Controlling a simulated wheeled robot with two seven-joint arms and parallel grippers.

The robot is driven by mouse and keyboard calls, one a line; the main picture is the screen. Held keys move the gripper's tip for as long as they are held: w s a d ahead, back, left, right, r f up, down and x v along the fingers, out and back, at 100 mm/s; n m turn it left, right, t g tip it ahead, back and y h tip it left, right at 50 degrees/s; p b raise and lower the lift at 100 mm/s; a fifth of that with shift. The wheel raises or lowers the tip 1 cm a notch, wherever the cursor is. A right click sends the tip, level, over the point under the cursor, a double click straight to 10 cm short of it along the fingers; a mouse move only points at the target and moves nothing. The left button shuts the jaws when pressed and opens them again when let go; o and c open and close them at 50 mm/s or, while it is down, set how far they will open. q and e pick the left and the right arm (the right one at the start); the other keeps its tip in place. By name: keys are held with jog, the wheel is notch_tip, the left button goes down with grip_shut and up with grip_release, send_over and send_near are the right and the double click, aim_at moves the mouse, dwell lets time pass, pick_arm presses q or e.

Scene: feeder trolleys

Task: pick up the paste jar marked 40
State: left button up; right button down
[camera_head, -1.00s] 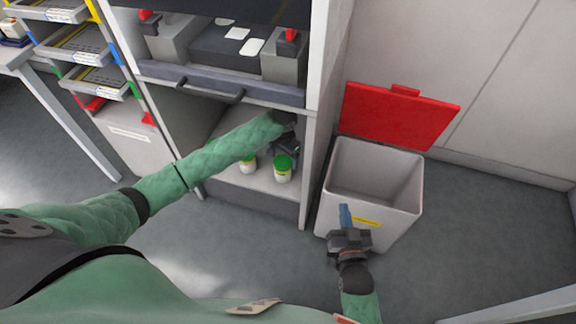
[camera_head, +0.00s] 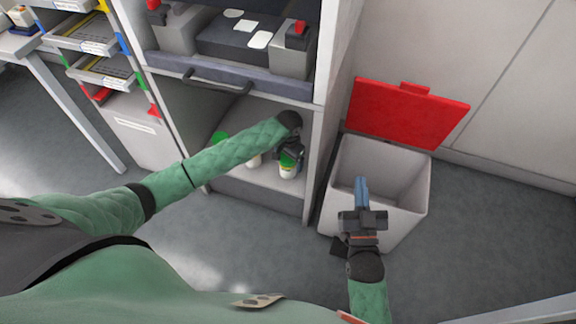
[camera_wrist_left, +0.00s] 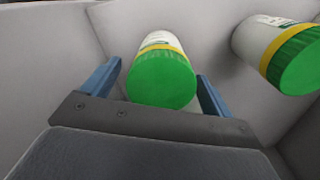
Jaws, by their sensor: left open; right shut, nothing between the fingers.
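A white paste jar with a green lid and yellow band (camera_head: 289,167) stands at the right of the cabinet's lower shelf. My left gripper (camera_head: 288,153) is at this jar and partly covers it in the head view. In the left wrist view the jar (camera_wrist_left: 160,75) lies between the open blue fingers of my left gripper (camera_wrist_left: 160,85). A second green-lidded jar (camera_wrist_left: 283,50) is to the right there. No number is readable on either jar. My right gripper (camera_head: 361,190) is shut and empty, in front of the grey bin.
The cabinet's right side wall (camera_head: 315,150) is close to my left gripper. The grey bin (camera_head: 395,175) has its red lid (camera_head: 405,112) open. A rack of trays (camera_head: 90,45) stands at the left.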

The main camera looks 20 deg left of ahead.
pick_arm(q)
notch_tip(320, 180, down, 3)
jog(key=shift+s+a+f+b, duration=0.1)
jog(key=shift+s+f+b, duration=0.05)
jog(key=shift+b, duration=0.2)
jog(key=c, duration=1.5)
pick_arm(e)
notch_tip(320, 180, up, 9)
jog(key=s+t, duration=0.1)
jog(key=t, duration=0.2)
jog(key=shift+s+d+y, duration=0.3)
jog(key=shift+d, duration=0.15)
pick_arm(q)
jog(key=shift+r, duration=0.2)
pick_arm(e)
jog(key=shift+f, duration=0.15)
